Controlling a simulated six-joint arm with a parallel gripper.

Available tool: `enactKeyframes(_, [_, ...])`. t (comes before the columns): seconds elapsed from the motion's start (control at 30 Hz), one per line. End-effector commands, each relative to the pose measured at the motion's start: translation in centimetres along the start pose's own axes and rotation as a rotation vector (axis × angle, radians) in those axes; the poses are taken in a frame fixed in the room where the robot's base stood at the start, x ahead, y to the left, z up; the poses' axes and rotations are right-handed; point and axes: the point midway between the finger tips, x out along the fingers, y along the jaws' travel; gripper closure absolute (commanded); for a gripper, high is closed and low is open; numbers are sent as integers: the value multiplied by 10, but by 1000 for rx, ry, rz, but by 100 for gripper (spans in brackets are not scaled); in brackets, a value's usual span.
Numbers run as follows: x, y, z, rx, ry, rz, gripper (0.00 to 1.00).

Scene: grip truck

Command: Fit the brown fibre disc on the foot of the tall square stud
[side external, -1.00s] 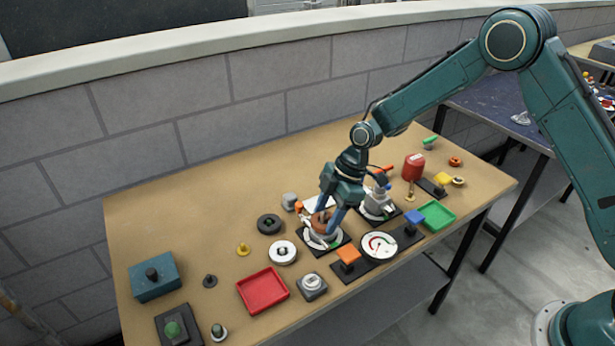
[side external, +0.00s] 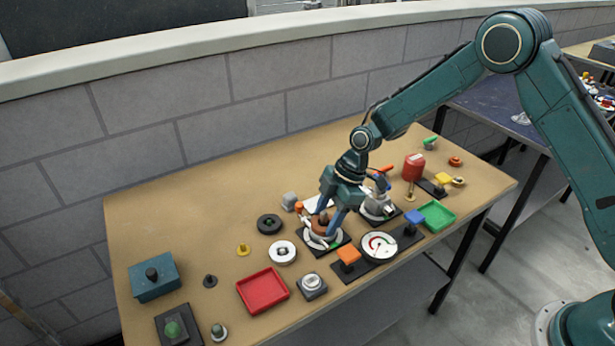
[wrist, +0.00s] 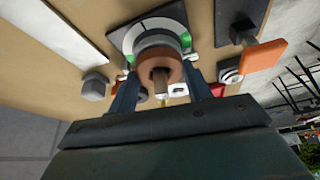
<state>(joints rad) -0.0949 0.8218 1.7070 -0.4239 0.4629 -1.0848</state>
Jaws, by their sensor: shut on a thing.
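The brown fibre disc (wrist: 146,62) is a thick ring between the two fingers of my gripper (wrist: 160,88), which is shut on it. The stud (wrist: 160,75) shows its end inside the disc's hole, so the disc is around it. Behind the disc is a pale round base (wrist: 158,38) with green marks on a dark square plate. In the side view, my gripper (side external: 324,224) points down over this base, with the disc (side external: 319,228) low between the fingers. The stud's foot and any gap beneath the disc are hidden.
A second fixture with a grey body (side external: 377,204) stands close to the right of my gripper. An orange-topped block (side external: 348,256) and a round dial (side external: 380,246) are in front. The table's back left is clear.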

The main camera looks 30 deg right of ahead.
Motion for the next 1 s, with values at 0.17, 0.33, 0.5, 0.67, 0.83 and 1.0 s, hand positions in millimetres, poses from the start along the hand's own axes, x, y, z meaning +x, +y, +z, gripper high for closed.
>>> enactKeyframes(0.17, [1, 0, 0, 0, 0, 0, 72])
enactKeyframes(0.33, [3, 0, 1, 0, 0, 0, 72])
enactKeyframes(0.5, [4, 0, 2, 0, 0, 0, 72])
enactKeyframes(0.67, [4, 0, 2, 0, 0, 0, 25])
enactKeyframes(0.83, [4, 0, 2, 0, 0, 0, 25])
enactKeyframes(1.0, [4, 0, 2, 0, 0, 0, 11])
